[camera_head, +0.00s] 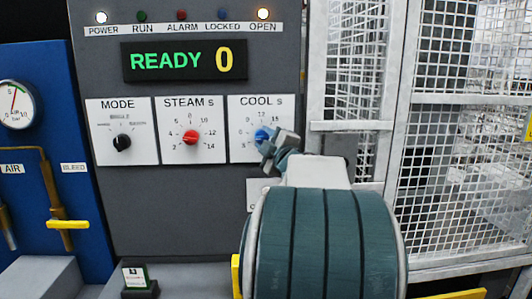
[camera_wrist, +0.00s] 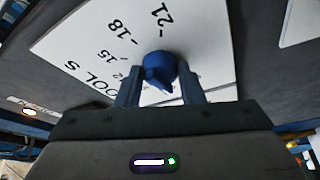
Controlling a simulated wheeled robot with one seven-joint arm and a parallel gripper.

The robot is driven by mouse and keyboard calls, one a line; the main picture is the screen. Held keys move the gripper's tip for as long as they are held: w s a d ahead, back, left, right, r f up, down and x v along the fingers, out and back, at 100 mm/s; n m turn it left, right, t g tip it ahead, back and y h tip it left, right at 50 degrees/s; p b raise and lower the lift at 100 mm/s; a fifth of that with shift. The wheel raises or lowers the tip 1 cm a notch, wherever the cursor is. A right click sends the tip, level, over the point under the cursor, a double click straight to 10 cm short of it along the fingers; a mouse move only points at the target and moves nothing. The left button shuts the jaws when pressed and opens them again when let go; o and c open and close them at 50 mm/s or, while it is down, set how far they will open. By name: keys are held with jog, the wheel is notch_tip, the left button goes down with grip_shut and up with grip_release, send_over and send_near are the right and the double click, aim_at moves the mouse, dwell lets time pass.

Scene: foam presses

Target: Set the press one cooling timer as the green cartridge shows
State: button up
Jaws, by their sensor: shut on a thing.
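The blue COOL s knob (camera_head: 262,135) sits on a white dial plate (camera_head: 240,148) at the right of three dials on the grey press panel. My gripper (camera_head: 273,146) is at this knob from the lower right. In the wrist view, the fingers of my gripper (camera_wrist: 160,88) are shut on the blue knob (camera_wrist: 160,66), one on each side. The marks 15, 18 and 21 show there; the knob's exact setting is hard to tell.
The display (camera_head: 184,61) reads READY 0; the POWER and OPEN lamps are lit. The red STEAM s knob (camera_head: 190,138) and black MODE knob (camera_head: 122,142) are left of the COOL dial. A blue panel with a yellow lever (camera_head: 68,224) is left; a mesh guard (camera_head: 455,130) is right.

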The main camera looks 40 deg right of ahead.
jog(key=m+b, duration=0.1)
jog(key=m+h+b, duration=0.1)
jog(key=m+b, duration=0.1)
jog(key=shift+f+m+t+b, duration=0.2)
jog(key=shift+m+t+b, duration=0.1)
jog(key=shift+t, duration=0.1)
jog(key=shift+r+h, duration=0.1)
jog(key=shift+h, duration=0.2)
jog(key=o, duration=1)
jog(key=b+v, duration=0.3)
jog(key=v, duration=1)
jog(key=shift+s+a, duration=0.15)
jog(key=shift+s, duration=0.2)
